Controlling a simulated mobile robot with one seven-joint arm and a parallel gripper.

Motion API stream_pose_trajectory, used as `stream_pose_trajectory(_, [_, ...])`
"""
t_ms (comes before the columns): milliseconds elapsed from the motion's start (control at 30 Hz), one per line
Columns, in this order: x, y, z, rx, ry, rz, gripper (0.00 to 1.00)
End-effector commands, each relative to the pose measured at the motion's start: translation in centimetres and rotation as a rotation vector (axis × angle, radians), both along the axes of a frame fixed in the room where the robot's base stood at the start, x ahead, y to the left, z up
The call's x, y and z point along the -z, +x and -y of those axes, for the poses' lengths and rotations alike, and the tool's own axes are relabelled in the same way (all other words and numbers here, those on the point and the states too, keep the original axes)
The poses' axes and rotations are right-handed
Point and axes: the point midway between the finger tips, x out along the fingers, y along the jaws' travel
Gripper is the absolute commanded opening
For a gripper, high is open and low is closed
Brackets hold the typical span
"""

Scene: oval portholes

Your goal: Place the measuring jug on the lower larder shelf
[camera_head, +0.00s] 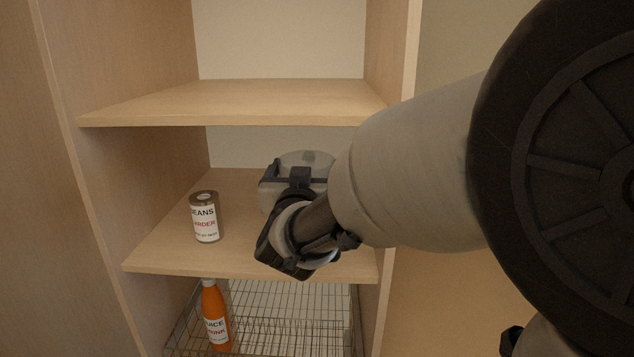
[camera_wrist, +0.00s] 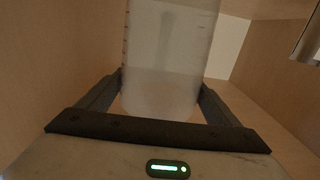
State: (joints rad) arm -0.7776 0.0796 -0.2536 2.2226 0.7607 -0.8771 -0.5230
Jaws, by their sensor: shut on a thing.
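The measuring jug (camera_wrist: 165,55) is a clear, greyish vessel with marks up its side. It stands between the two fingers of my gripper (camera_wrist: 160,90) in the wrist view, and the gripper is shut on it. In the head view the jug (camera_head: 310,158) shows partly behind my gripper (camera_head: 296,178), over the right part of the lower larder shelf (camera_head: 165,250). My wrist hides the jug's base there, so I cannot tell whether it touches the board.
A beans can (camera_head: 205,217) stands on the same shelf, left of the jug. The upper shelf (camera_head: 230,102) lies above. Below are a wire basket (camera_head: 290,310) and an orange juice bottle (camera_head: 215,315). The right side panel (camera_head: 395,60) is close to my arm.

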Motion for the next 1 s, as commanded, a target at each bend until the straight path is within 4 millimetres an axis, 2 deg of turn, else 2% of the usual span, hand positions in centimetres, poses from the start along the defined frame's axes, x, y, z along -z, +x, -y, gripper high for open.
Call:
stream_pose_trajectory(133, [0.0, 1.6, 0.1, 0.002, -0.002, 0.001, 0.41])
stream_pose_trajectory(200, [1.6, 1.5, 0.0, -0.001, -0.006, -0.004, 0.41])
stream_pose_trajectory(367, [3.3, 1.5, 0.0, -0.001, -0.003, -0.001, 0.41])
stream_pose_trajectory(800, [4.0, 1.4, 0.1, 0.000, 0.000, 0.001, 0.41])
stream_pose_trajectory(833, [3.9, 1.4, 0.1, 0.000, 0.000, 0.000, 0.89])
stream_pose_trajectory(900, [3.9, 1.4, 0.1, 0.000, 0.000, 0.000, 1.00])
stream_pose_trajectory(1000, [3.9, 1.4, 0.1, 0.000, 0.000, 0.000, 1.00])
